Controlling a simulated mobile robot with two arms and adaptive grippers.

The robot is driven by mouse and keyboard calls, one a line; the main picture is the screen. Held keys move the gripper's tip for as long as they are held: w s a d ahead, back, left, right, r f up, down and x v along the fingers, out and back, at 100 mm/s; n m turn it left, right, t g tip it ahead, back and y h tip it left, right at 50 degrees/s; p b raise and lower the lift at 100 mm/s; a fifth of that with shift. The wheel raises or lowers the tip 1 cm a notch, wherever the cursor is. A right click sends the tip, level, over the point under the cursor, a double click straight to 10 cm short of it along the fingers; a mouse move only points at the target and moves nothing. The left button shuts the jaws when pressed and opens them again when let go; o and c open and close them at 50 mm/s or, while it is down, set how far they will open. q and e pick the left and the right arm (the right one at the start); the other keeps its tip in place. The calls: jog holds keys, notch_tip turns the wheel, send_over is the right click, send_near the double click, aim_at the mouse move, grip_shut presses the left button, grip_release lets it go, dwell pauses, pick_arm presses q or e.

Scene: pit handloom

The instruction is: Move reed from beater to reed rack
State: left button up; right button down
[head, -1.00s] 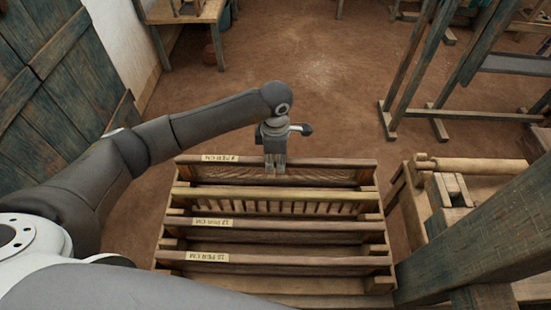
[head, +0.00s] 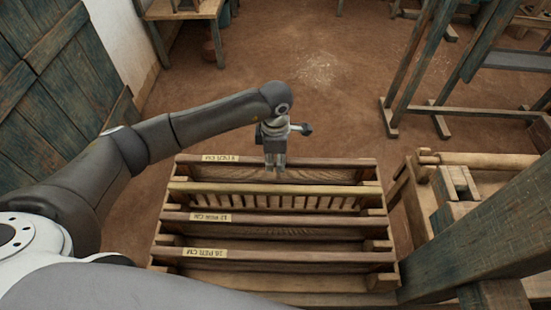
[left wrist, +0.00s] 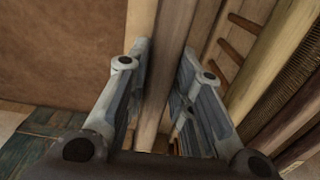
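The reed rack (head: 383,283) stands in front of me, with long wooden rails and label strips along its left side. A pale bar with spaced pegs (head: 275,190) lies across the rack behind the middle label. Finely lined strips show in the left wrist view (left wrist: 285,95); I cannot tell which piece is the task's reed. My left gripper (head: 275,168) points down over the rack's rear rail. In the left wrist view its two fingers (left wrist: 160,95) are apart, with a wooden rail running between them and gaps beside it. My right gripper is out of view.
A loom frame with a thick slanted beam (head: 480,235) stands close on the right, with a pale roller (head: 480,161) behind it. A blue plank door (head: 50,90) is on the left. The earth floor (head: 310,100) behind the rack is clear.

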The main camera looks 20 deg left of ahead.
pick_arm(q)
jog(key=o, duration=0.5)
jog(key=shift+c, duration=0.2)
notch_tip(320, 180, up, 12)
